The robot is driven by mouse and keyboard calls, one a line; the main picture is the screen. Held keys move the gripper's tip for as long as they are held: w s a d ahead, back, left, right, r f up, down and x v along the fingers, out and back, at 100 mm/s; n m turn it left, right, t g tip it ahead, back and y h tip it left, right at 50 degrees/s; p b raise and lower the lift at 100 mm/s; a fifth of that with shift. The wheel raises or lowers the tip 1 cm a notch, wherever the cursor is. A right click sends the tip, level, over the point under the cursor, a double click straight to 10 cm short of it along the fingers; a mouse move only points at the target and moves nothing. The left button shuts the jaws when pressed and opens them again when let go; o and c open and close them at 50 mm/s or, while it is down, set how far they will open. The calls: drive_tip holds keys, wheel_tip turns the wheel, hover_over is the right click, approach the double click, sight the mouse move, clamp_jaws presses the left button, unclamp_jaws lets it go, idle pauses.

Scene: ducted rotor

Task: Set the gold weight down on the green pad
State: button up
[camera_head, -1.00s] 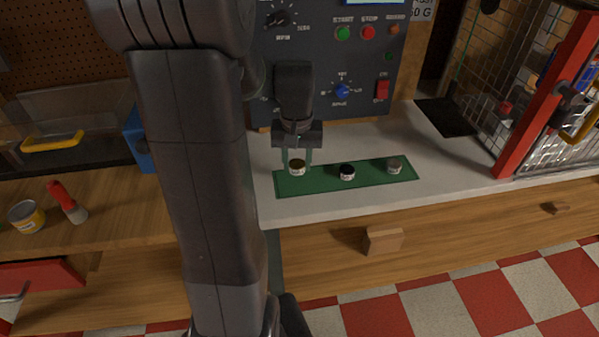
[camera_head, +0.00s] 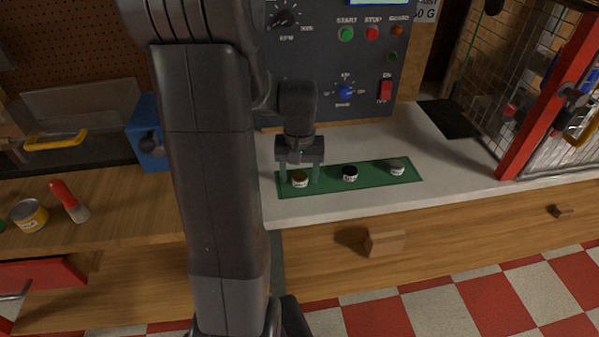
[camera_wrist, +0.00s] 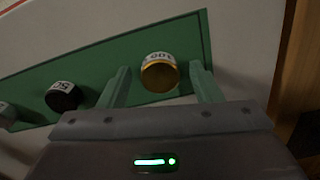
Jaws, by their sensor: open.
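The gold weight (camera_head: 300,180) stands upright on the left end of the green pad (camera_head: 325,181). In the wrist view the gold weight (camera_wrist: 159,73) shows its label and gold top, with the green pad (camera_wrist: 150,45) around it. My gripper (camera_head: 300,180) is open, with one finger on each side of the gold weight. In the wrist view the fingers of my gripper (camera_wrist: 160,82) stand apart, with gaps between them and the weight.
A black weight (camera_head: 349,172) and a grey weight (camera_head: 397,166) stand on the pad to the right. A control panel (camera_head: 335,60) rises behind the counter (camera_head: 450,160). A red-framed wire cage (camera_head: 545,90) is at the right.

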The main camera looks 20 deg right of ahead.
sight(299, 176)
wheel_tip(299, 176, up, 12)
drive_tip(key=shift+r+p, duration=0.15)
drive_tip(key=shift+p, duration=0.3)
idle(2.4)
